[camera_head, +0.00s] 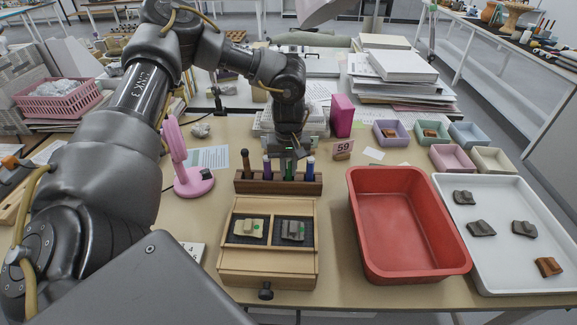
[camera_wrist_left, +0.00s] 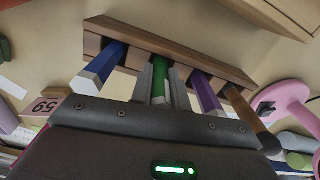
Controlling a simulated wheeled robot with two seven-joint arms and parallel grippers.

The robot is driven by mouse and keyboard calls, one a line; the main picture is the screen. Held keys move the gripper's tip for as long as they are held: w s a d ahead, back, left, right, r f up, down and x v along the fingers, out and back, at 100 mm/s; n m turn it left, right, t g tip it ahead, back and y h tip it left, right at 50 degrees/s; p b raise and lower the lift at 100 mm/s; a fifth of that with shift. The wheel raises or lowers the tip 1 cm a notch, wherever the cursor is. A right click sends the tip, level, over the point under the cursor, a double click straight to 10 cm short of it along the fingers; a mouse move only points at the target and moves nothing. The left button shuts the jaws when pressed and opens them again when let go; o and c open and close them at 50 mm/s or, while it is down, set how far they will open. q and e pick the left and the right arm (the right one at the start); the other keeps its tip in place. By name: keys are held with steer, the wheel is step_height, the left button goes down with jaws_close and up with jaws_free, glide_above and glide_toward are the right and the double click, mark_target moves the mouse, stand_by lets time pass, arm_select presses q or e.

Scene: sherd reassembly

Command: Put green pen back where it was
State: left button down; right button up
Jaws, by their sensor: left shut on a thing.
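The green pen (camera_head: 289,170) stands upright at the wooden pen rack (camera_head: 250,187), between the purple pen (camera_head: 267,168) and the blue pen (camera_head: 310,168). My left gripper (camera_head: 290,152) is above the rack, shut on the green pen. In the left wrist view the green pen (camera_wrist_left: 160,72) runs between the two fingers (camera_wrist_left: 161,88) toward the rack (camera_wrist_left: 130,33). Its lower end meets the rack; how deep it sits is hidden. A brown pen (camera_head: 246,162) stands at the rack's left end. My right gripper is not in view.
In front of the rack is a wooden box (camera_head: 268,265) with two sherds. A red tray (camera_head: 405,225) and a white tray (camera_head: 505,255) with several sherds are at right. A pink stand (camera_head: 193,182) is left of the rack.

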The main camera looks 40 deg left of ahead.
arm_select(q)
steer(key=shift+f, duration=0.2)
steer(key=c, duration=1.3)
jaws_free()
steer(key=shift+c, duration=0.2)
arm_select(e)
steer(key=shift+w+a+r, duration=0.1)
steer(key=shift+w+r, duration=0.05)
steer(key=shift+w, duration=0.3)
arm_select(q)
steer(key=shift+r, duration=0.1)
